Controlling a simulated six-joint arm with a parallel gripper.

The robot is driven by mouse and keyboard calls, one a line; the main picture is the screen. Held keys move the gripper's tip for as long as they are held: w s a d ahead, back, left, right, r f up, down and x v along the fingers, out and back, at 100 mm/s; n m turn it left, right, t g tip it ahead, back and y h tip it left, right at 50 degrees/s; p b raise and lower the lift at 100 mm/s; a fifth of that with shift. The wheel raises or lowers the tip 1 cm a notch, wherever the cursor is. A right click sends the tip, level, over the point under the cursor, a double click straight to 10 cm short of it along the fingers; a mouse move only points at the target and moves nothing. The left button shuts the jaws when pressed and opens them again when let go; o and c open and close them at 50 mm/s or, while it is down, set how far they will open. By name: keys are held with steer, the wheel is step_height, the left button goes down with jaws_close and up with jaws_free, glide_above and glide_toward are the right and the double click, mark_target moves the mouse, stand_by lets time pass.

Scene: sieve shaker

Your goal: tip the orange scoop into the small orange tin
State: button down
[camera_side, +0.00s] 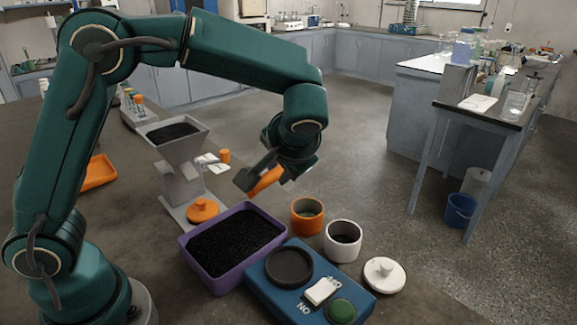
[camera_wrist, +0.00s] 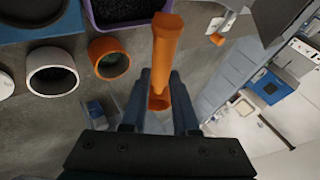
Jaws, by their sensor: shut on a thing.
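My gripper (camera_wrist: 158,80) is shut on the orange scoop (camera_wrist: 165,45), with one finger on each side of it in the wrist view. In the side view, my gripper (camera_side: 254,176) holds the scoop (camera_side: 267,180) tilted, above and left of the small orange tin (camera_side: 307,229). The tin stands open and upright on the bench, apart from the scoop. It also shows in the wrist view (camera_wrist: 97,46), to the left of the scoop. What the scoop contains cannot be seen.
A purple tub (camera_side: 206,284) of black grains stands left of the tin, and a white tin (camera_side: 342,252) right of it. A blue device (camera_side: 275,303) is in front. A grey hopper (camera_side: 178,150), orange lid (camera_side: 203,210) and white lid (camera_side: 384,275) stand nearby.

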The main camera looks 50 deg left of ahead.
steer(key=shift+r+h, duration=0.1)
steer(key=shift+h, duration=0.3)
steer(key=shift+a+r+n+h, duration=0.3)
steer(key=shift+n+h, duration=0.1)
steer(key=shift+h, duration=0.5)
steer(key=shift+r+h, duration=0.1)
steer(key=shift+h, duration=1.1)
